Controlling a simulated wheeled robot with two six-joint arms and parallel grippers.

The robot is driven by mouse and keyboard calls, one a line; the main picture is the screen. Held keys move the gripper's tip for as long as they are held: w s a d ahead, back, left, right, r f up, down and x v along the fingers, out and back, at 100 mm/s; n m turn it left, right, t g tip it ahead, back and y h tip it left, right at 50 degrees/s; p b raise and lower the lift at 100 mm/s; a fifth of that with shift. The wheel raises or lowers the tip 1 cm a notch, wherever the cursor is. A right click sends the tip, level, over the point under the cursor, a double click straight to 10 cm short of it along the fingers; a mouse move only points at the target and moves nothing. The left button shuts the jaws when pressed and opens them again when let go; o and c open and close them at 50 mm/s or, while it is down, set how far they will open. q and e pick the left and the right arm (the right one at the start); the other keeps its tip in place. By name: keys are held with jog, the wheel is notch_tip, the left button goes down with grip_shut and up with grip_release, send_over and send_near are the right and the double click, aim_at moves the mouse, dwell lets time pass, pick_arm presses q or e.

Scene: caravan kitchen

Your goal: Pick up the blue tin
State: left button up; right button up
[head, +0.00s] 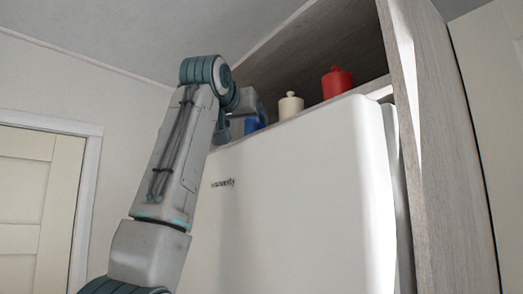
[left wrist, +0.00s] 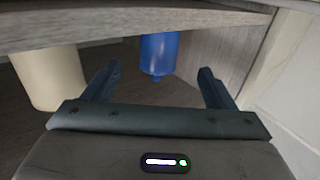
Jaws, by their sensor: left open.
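The blue tin (head: 251,126) stands on top of the white fridge, left of a cream tin (head: 290,105) and a red tin (head: 336,82). My left arm and gripper (head: 257,110) partly hide it in the head view. In the left wrist view, which looks upside down, the blue tin (left wrist: 159,52) shows between the two fingers of my left gripper (left wrist: 160,70), with its narrow knobbed end towards me. The fingers are apart and nothing is gripped. I cannot tell whether they touch the tin. My right gripper is in neither view.
The cream tin shows at the left of the wrist view (left wrist: 50,78), outside the fingers. The white fridge (head: 300,190) stands below the tins. A wooden cabinet panel (head: 445,150) rises at the right, and the recess (head: 320,45) encloses the tins from behind and above.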

aim_at(252, 124)
pick_arm(q)
jog(key=shift+s+a+r+p, duration=0.1)
jog(key=shift+s+r+p, duration=0.25)
jog(key=shift+r+p, duration=0.55)
jog(key=shift+w+d+p, duration=0.25)
jog(key=shift+w+p, duration=0.25)
jog(key=shift+w, duration=0.05)
jog(key=w, duration=0.2)
jog(key=w+d, duration=0.1)
jog(key=shift+f+p, duration=0.35)
jog(key=shift+f, duration=0.05)
jog(key=p+x, duration=0.2)
jog(key=shift+w+r+p, duration=0.2)
jog(key=shift+w+p, duration=0.15)
jog(key=shift+w, duration=0.4)
jog(key=shift+w+d+f, duration=0.15)
jog(key=shift+w+f, duration=0.15)
jog(key=shift+w, duration=0.05)
jog(key=shift+d, duration=0.1)
jog(key=shift+c, duration=0.2)
jog(key=shift+s+r, duration=0.1)
jog(key=shift+s, duration=0.05)
jog(key=c, duration=1)
jog(key=shift+c, duration=0.2)
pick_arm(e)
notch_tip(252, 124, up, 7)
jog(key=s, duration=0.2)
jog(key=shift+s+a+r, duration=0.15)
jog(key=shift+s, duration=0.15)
